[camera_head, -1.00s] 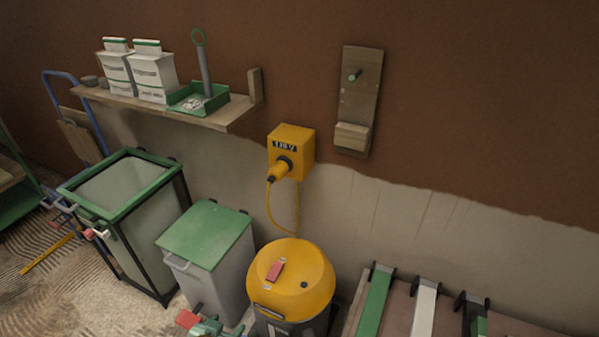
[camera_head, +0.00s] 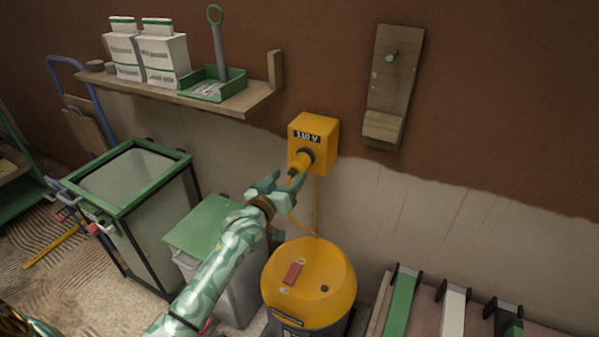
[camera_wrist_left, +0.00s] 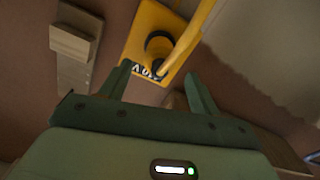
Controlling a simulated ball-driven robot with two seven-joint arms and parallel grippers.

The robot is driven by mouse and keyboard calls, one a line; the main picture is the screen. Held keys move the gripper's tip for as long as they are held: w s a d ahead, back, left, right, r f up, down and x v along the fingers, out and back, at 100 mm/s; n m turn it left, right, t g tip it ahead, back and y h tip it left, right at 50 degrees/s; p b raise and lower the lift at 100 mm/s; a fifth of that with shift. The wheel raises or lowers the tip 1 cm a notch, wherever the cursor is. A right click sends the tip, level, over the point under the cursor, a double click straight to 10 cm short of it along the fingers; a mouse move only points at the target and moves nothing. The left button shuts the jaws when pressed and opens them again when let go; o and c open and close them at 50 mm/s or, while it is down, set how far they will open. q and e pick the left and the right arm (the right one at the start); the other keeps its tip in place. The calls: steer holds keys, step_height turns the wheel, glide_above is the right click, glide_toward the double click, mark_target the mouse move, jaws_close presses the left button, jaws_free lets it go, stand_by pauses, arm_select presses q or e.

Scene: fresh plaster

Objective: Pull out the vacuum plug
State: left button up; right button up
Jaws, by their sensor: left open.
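The yellow vacuum plug (camera_head: 299,163) sits in the yellow 110 V socket box (camera_head: 326,134) on the wall, its cable hanging down to the vacuum. My left gripper (camera_head: 287,182) is open just below and in front of the plug, with nothing between its fingers. In the left wrist view the open fingers (camera_wrist_left: 158,74) point at the socket box (camera_wrist_left: 146,22), and the yellow plug (camera_wrist_left: 186,46) shows beyond them. The fingers look apart from the plug, though the exact gap is hard to tell. My right gripper is not in view.
The yellow-topped vacuum (camera_head: 335,262) stands below the socket. A green-lidded bin (camera_head: 205,225) is partly behind my left arm. A wooden shelf (camera_head: 245,104) with bags and a green tray is up left; a wooden wall bracket (camera_head: 392,90) is to the right.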

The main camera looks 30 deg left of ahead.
mark_target(294, 170)
arm_select(q)
steer(key=w, duration=0.1)
steer(key=w+b, duration=0.1)
steer(key=w, duration=0.2)
steer(key=shift+w+a+f+b, duration=0.1)
steer(key=shift+w+f+b, duration=0.15)
steer(key=shift+w+b, duration=0.15)
steer(key=shift+w+r, duration=0.25)
steer(key=shift+w, duration=0.2)
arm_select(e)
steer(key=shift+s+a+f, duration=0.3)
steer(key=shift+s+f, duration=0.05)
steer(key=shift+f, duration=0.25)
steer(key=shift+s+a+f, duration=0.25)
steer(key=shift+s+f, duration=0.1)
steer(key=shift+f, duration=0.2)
